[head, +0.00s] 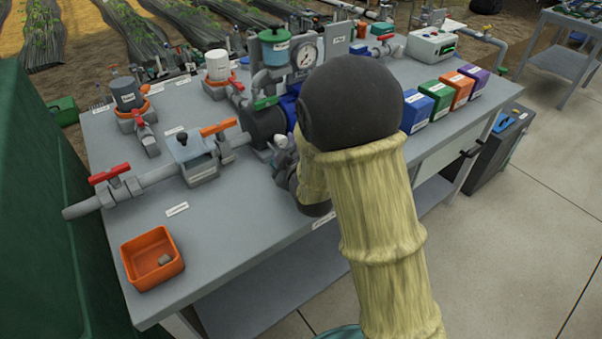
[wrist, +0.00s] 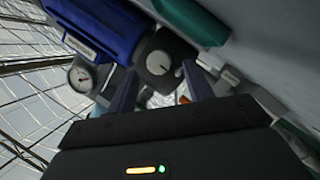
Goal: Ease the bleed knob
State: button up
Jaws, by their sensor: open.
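In the head view my own arm covers the knob and most of my gripper.
A pressure gauge (head: 307,57) stands on the skid bench (head: 235,235). Pipework with a red-handled valve (head: 110,174) and an orange-handled valve (head: 219,128) runs along the left. An orange tray (head: 131,265) holds a small grey piece. The front bench top is mostly clear.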

jog(key=v, duration=0.5)
jog(key=shift+s, duration=0.1)
jog(key=shift+s+d+b, duration=0.15)
jog(key=shift+s+b, duration=0.15)
jog(key=shift+b, duration=0.25)
jog(key=b+v, duration=0.5)
jog(key=b, duration=0.4)
jog(key=shift+s, duration=0.1)
jog(key=shift+b+v, duration=1.3)
jog(key=shift+v, duration=0.3)
jog(key=shift+r, duration=0.1)
